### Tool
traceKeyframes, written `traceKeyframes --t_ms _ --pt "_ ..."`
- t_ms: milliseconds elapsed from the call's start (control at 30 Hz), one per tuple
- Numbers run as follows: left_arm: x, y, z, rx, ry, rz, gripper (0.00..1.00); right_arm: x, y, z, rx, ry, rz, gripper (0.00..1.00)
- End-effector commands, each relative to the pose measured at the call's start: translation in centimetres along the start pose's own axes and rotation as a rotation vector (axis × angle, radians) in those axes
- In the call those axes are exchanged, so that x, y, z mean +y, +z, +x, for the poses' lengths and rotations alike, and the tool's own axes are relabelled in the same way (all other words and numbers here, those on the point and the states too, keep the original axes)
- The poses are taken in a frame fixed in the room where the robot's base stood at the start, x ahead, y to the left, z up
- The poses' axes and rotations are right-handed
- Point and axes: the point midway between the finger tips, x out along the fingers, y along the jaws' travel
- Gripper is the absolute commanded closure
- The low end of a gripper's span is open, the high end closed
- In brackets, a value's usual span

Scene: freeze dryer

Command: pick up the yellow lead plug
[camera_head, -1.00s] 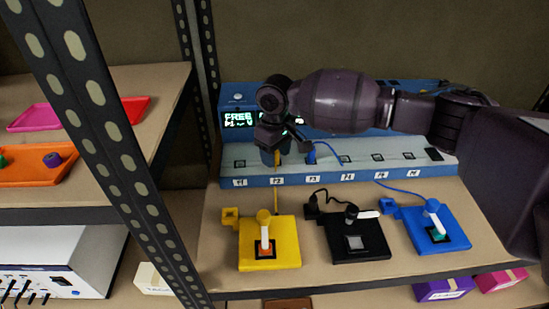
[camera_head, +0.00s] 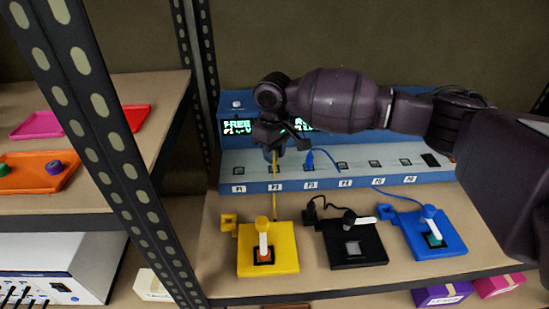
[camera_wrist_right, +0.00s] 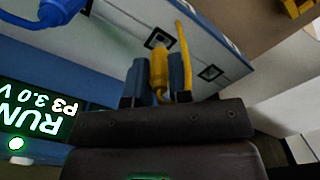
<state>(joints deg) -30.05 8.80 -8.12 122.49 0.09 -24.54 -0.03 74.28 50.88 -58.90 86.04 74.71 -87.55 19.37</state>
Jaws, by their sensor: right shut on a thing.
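My right gripper (camera_head: 275,150) is above the sloped socket panel, near the socket labelled P2 (camera_head: 274,171). In the right wrist view its blue fingertips (camera_wrist_right: 163,78) are shut on the yellow lead plug (camera_wrist_right: 158,72). A dark square socket (camera_wrist_right: 158,39) shows just beyond the plug's end; I cannot tell the exact gap. The yellow cable (camera_head: 275,200) runs from the gripper down to the yellow switch block (camera_head: 282,250). In the head view the gripper hides most of the plug. My left gripper is not in view.
A blue plug (camera_head: 309,160) stands at P3, its cable leading to the blue switch block (camera_head: 449,236). A black switch block (camera_head: 370,245) sits between the blocks. The panel (camera_head: 230,176) is at the back of the shelf. A metal upright (camera_head: 100,130) stands at left.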

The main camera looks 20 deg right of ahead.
Motion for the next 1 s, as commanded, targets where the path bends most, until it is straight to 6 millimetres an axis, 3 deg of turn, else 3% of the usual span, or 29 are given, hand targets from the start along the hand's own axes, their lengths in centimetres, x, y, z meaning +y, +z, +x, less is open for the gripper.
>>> traceKeyframes --t_ms 33,500,733,1000 --pt "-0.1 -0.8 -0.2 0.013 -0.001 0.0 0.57 0.0 -0.1 -1.9 0.01 0.004 0.0 1.0" --pt "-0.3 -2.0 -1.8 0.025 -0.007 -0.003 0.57 -0.1 0.0 -13.5 0.01 0.004 -0.001 1.0" --pt "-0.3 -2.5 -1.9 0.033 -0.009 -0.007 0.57 0.0 0.0 -16.8 0.006 0.002 0.0 1.0" --pt "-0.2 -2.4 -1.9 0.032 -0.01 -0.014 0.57 0.0 0.0 -17.9 0.003 0.001 0.0 1.0"
